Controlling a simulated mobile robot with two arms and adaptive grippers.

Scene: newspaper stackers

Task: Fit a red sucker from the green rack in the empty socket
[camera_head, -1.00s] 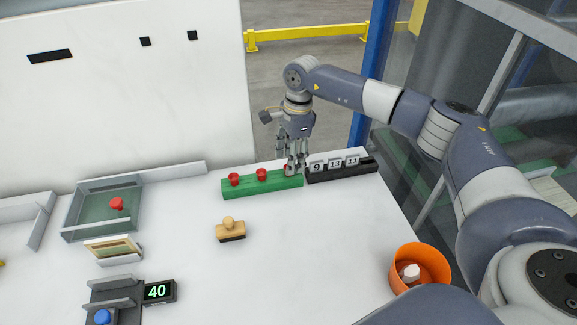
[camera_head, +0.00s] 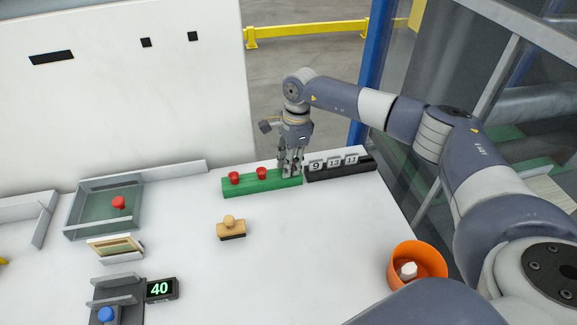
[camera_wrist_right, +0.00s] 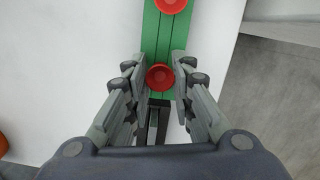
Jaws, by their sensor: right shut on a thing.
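The green rack (camera_head: 240,189) lies at the back right of the white table. Two red suckers, one at its left end (camera_head: 234,178) and one in its middle (camera_head: 262,173), stand in it. My right gripper (camera_head: 289,173) is down at the rack's right end and hides that spot in the head view. In the right wrist view its fingers (camera_wrist_right: 160,80) are around a third red sucker (camera_wrist_right: 160,77), at the rack (camera_wrist_right: 163,38), and shut on it. A neighbouring red sucker (camera_wrist_right: 173,4) shows at the top edge. I cannot make out an empty socket. My left gripper is out of view.
A black rack with number tiles (camera_head: 334,163) adjoins the green rack on the right. A wooden stamp (camera_head: 230,229) stands in front. A glassy tray (camera_head: 85,220) holding a red piece (camera_head: 118,202) is left. An orange pot (camera_head: 430,252) is front right. The table's middle is clear.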

